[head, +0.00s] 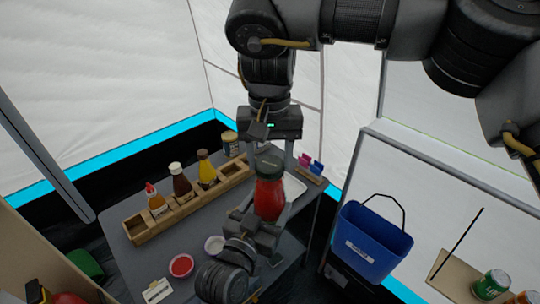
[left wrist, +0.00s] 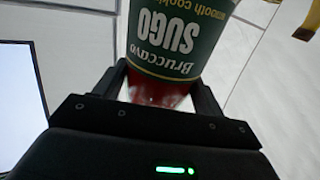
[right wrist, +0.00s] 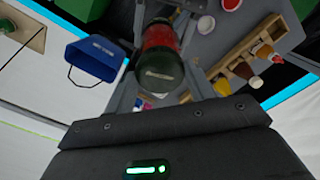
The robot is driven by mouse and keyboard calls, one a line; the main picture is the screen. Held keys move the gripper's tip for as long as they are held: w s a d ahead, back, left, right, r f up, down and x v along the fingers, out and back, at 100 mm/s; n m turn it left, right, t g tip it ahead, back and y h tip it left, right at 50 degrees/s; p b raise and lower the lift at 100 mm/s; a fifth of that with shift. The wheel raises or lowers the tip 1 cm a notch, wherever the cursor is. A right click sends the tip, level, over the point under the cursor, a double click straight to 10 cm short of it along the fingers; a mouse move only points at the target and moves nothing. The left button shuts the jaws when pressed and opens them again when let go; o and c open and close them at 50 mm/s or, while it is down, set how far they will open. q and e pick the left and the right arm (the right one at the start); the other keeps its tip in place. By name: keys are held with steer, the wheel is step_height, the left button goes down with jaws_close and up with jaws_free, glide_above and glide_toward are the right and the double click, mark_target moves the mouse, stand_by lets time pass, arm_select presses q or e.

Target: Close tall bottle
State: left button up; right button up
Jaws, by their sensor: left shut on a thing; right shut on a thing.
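The tall bottle (head: 269,198) is red with a dark top (head: 269,162) and stands upright above the table in the head view. My left gripper (head: 266,222) is shut on its lower body from below. In the left wrist view, the bottle's green "SUGO" label (left wrist: 170,38) is above the fingers. My right gripper (head: 271,150) comes down from above and is shut on the dark top. The right wrist view shows this top (right wrist: 158,76) between the fingers, with the red body beyond. The fingers hide whether the top is fully seated.
A wooden rack (head: 185,205) with several sauce bottles stands on the grey table (head: 137,262). A blue bucket (head: 368,244) is at the right.

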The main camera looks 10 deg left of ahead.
steer(key=shift+w+r, duration=0.1)
steer(key=shift+w, duration=0.05)
steer(key=o, duration=0.9)
steer(key=shift+o, duration=0.2)
steer(key=shift+r, duration=0.1)
steer(key=shift+r, duration=2.15)
steer(key=shift+c, duration=0.4)
